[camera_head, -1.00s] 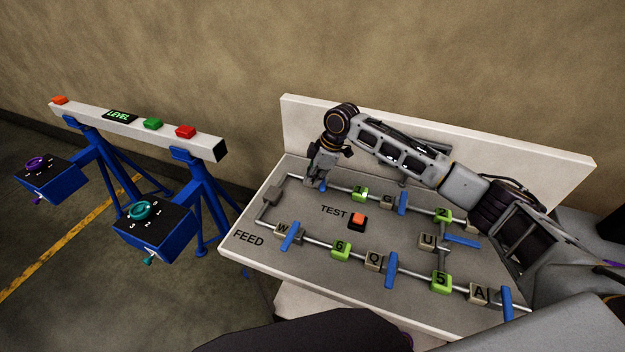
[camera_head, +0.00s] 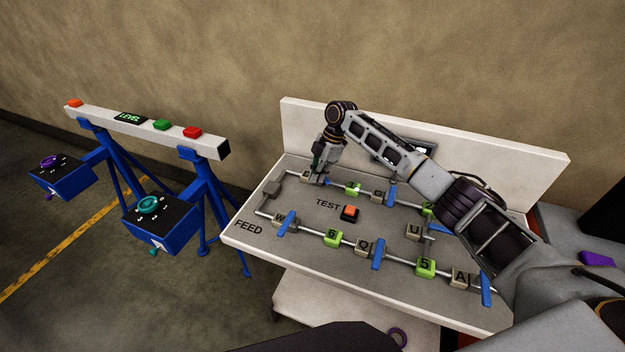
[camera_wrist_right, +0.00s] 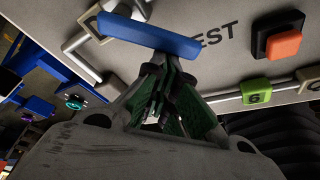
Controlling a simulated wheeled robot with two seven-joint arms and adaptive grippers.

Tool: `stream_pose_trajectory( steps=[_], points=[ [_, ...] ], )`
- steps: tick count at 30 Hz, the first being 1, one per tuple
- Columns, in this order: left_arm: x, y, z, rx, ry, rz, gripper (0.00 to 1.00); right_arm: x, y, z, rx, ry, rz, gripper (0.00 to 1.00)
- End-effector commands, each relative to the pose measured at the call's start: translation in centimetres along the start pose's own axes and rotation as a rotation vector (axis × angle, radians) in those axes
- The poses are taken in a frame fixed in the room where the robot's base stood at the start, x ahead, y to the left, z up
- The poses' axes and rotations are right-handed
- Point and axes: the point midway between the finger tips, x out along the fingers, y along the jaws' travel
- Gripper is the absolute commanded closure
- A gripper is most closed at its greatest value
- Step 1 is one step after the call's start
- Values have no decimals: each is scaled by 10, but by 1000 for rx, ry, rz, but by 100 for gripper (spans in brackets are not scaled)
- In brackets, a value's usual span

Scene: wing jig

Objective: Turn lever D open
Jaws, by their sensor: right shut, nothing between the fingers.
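Lever D (camera_head: 327,181) is a blue bar on the upper pipe of the board, near its left end. In the right wrist view the blue bar (camera_wrist_right: 150,35) lies across the pipe, beside a block whose letter D is partly hidden. My right gripper (camera_head: 319,178) points down at this lever in the head view. In the right wrist view its green-padded fingers (camera_wrist_right: 167,75) are shut and empty, with their tips close to the bar's near side. I cannot tell whether they touch it. My left gripper is not in view.
The board (camera_head: 250,240) carries other blue levers, lettered blocks and green numbered blocks along its pipes. An orange TEST button (camera_head: 350,211) sits mid-board. A white back panel (camera_head: 480,150) stands behind. Blue stands with a LEVEL beam (camera_head: 100,114) are at left.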

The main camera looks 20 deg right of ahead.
Motion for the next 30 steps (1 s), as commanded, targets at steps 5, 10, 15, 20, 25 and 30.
stream_pose_trajectory(
  steps=[5, 10, 15, 20, 25, 30],
  points=[
    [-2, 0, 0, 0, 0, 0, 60, -4, 2, 11, 12, 0, 4, 100],
    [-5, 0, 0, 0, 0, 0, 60, -7, 3, 20, 17, 0, 6, 100],
    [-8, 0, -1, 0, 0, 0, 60, -10, 2, 26, -62, 0, -22, 100],
    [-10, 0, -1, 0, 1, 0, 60, -12, 1, 32, -111, -1, -39, 100],
    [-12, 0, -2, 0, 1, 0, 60, -14, 0, 39, -109, 0, -38, 100],
    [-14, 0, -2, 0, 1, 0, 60, -16, 1, 45, -109, 1, -39, 100]
  ],
)
